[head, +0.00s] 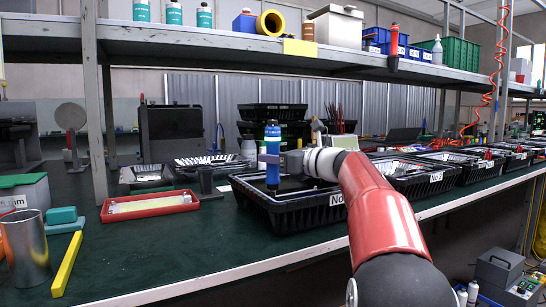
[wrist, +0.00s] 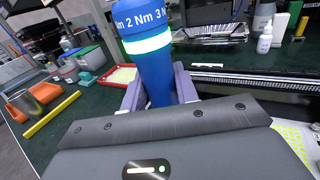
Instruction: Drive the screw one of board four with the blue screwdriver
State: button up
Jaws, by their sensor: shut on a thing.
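The blue screwdriver (head: 272,150) stands upright in my gripper (head: 272,158) in the head view, over the black tray (head: 290,212) at the front of the bench. In the wrist view the blue screwdriver (wrist: 155,65) shows its torque marks and a pale green band, and my gripper (wrist: 160,88) is shut around its body. The screwdriver's lower end reaches into the near tray. Its tip, the screw and the board in that tray are hidden or too small to tell. The tray's label begins "No" and the rest is covered by my arm.
More black trays, one labelled No.3 (head: 437,177), run along the bench to the right. A red tray (head: 150,206) lies to the left, with a yellow bar (head: 67,264) and a metal cup (head: 28,248) farther left. A shelf (head: 230,50) hangs above the bench.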

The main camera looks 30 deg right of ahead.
aim_at(272, 134)
jog(key=shift+r+p, duration=4.8)
jog(key=shift+p, duration=0.2)
jog(key=shift+f, duration=0.1)
